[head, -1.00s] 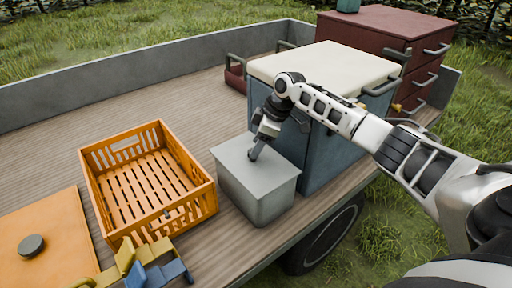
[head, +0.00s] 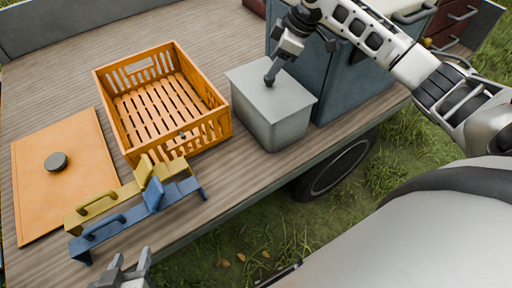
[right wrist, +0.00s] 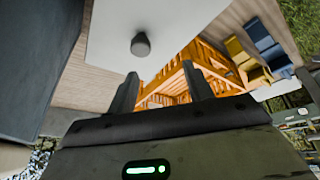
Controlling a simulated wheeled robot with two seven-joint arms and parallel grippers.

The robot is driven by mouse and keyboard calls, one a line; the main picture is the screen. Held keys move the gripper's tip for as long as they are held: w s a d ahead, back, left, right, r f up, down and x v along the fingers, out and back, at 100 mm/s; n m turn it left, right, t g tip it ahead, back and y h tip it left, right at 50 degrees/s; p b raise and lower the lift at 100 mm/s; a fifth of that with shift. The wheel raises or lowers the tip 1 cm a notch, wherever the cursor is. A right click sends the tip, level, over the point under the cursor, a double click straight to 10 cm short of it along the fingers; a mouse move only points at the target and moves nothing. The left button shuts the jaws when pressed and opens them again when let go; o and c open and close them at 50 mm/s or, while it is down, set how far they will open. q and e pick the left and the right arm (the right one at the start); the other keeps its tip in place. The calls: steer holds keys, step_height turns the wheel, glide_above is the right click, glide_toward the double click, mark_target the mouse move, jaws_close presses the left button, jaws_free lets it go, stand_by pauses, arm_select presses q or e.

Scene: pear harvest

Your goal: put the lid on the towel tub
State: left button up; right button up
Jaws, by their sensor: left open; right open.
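The grey tub (head: 275,131) stands on the wooden truck bed, right of the orange crate. A flat pale grey lid (head: 290,100) lies over its top, looking level. The lid's dark round knob (right wrist: 140,45) shows clearly in the right wrist view. My right gripper (head: 273,72) is over the lid near the knob. In the right wrist view its fingers (right wrist: 160,88) are apart, with nothing visible between them, and the knob lies beyond their tips. The tub's inside is hidden. My left gripper (head: 122,272) is open and empty at the bottom edge of the head view.
An orange slatted crate (head: 215,128) stands left of the tub. An orange board (head: 85,150) with a grey knob lies further left. Yellow (head: 102,205) and blue (head: 120,222) handled tools lie in front. A blue cabinet (head: 345,90) stands close behind the tub.

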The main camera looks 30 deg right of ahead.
steer(key=s+a+f+m+t+y, duration=0.1)
steer(key=s+a+f, duration=0.25)
steer(key=a, duration=0.25)
steer(key=s+a+f+t+y, duration=0.1)
steer(key=s+a+f, duration=0.25)
steer(key=a, duration=0.25)
steer(key=s+a+f+m+t, duration=0.1)
steer(key=s+a+f+t, duration=0.2)
steer(key=a, duration=0.4)
steer(key=s+f+m+t+h, duration=0.1)
steer(key=s+f+m, duration=0.1)
steer(key=s, duration=0.4)
steer(key=s+f+m+t+h, duration=0.1)
steer(key=s+f+m, duration=0.2)
steer(key=s, duration=0.4)
steer(key=shift+m, duration=0.4)
